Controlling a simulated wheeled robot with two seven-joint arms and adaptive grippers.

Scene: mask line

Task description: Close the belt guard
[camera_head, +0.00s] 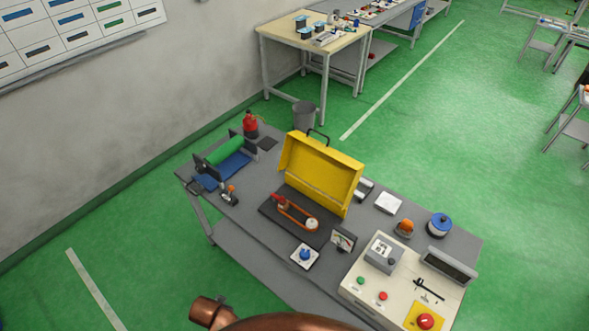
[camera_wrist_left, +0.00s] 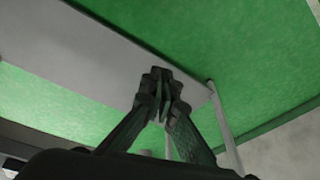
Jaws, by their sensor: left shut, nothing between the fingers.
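The yellow belt guard (camera_head: 318,170) stands raised and open on the grey workbench, with a dark handle (camera_head: 318,135) at its top edge. In front of it, an orange belt (camera_head: 294,213) runs around a red pulley and a pale pulley on a dark base plate (camera_head: 268,208), uncovered. My left gripper (camera_wrist_left: 160,90) shows in the left wrist view with its dark fingers together and empty. It is apart from the guard, with a grey surface and green floor beyond it. Neither gripper shows in the head view.
A control panel (camera_head: 362,268) with buttons stands at the bench's right front. A small gauge (camera_head: 343,239) and a blue knob (camera_head: 305,254) sit just before the base plate. A green roller (camera_head: 224,151) is at the left; an orange beacon (camera_head: 405,227) and blue spool (camera_head: 439,224) are at the right.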

